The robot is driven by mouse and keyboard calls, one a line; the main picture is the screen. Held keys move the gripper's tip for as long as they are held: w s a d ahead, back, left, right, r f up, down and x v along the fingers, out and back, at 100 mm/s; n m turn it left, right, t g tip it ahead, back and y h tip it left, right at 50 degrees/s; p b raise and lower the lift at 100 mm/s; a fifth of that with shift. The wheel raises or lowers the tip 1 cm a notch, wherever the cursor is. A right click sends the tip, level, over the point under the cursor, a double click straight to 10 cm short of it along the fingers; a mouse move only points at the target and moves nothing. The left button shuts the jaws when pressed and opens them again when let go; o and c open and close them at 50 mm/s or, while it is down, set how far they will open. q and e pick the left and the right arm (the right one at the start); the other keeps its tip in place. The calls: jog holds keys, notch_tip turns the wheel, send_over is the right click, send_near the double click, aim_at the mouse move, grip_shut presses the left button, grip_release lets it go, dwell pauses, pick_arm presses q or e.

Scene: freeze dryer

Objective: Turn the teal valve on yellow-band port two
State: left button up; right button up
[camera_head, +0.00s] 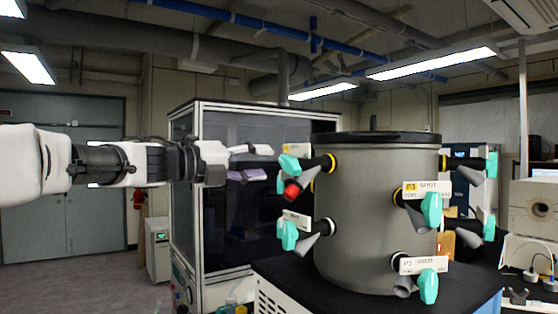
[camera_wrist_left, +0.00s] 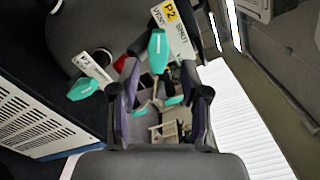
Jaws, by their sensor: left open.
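The grey drum (camera_head: 372,220) carries several ports with teal valves. The yellow-band port two has a P2 label (camera_wrist_left: 172,14) in the left wrist view. Its teal valve (camera_head: 289,163) is at the drum's upper left in the head view, and shows in the left wrist view (camera_wrist_left: 157,45). My left gripper (camera_head: 260,162) is open and empty, just left of this valve. In the left wrist view its fingertips (camera_wrist_left: 158,72) are spread, with the valve ahead between their lines and not gripped. My right gripper is not in view.
Below is another teal valve (camera_head: 288,235) with a white label. Yellow-band port three (camera_head: 412,190) faces front. A glass-sided cabinet (camera_head: 235,240) stands behind my left gripper.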

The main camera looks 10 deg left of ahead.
aim_at(284, 163)
pick_arm(q)
jog(key=p+x, duration=0.1)
jog(key=x, duration=0.5)
jog(key=shift+w+f, duration=0.15)
jog(key=shift+w, duration=0.1)
jog(key=shift+s, duration=0.2)
jog(key=shift+s+a, duration=0.25)
jog(key=shift+s, duration=0.15)
jog(key=shift+w+d, duration=0.1)
jog(key=shift+w, duration=0.15)
grip_shut()
